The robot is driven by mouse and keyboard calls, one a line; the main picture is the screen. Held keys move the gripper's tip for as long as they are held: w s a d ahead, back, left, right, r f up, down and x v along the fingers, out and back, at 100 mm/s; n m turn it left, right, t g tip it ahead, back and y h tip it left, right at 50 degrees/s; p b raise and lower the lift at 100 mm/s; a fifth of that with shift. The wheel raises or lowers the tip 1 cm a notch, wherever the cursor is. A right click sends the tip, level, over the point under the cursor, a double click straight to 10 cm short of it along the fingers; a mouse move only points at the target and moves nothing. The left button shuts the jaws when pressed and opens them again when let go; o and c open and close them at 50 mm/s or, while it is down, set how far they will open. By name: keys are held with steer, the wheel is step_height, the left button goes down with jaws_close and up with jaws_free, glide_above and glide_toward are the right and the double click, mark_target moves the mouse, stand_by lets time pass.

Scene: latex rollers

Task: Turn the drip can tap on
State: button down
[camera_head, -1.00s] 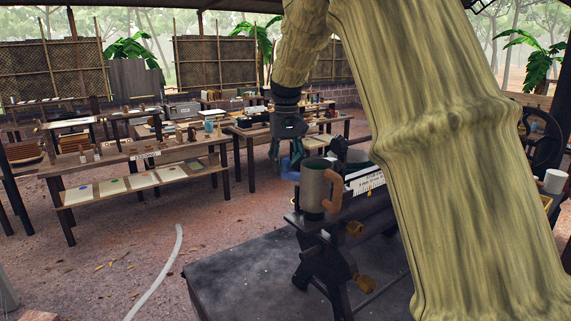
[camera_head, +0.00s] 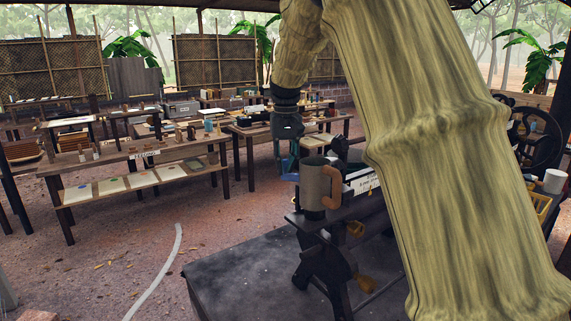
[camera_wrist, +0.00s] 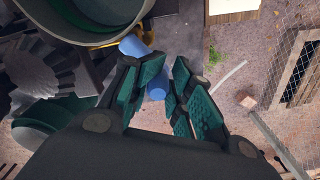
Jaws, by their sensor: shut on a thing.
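The drip can (camera_head: 314,187) is a grey can with a brown handle, standing upright on the machine stand. In the wrist view its round rim (camera_wrist: 97,40) fills the upper left. A blue tap (camera_wrist: 157,89) shows beside the can, partly covered by a finger. My gripper (camera_wrist: 155,68) has its two dark green fingers around the blue tap and is shut on it.
The dark machine stand (camera_head: 325,258) is on a grey platform (camera_head: 232,276). A long wooden table (camera_head: 118,158) with sheets on its lower shelf stands at the left. A white cup (camera_head: 554,181) is at the far right. The ground between table and platform is mostly clear.

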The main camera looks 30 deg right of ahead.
mark_target(287, 160)
steer(key=shift+d+r, duration=0.1)
steer(key=shift+r, duration=0.05)
steer(key=c, duration=1.3)
jaws_free()
steer(key=shift+w+d, duration=0.1)
step_height(287, 160, up, 12)
steer(key=shift+f, duration=0.15)
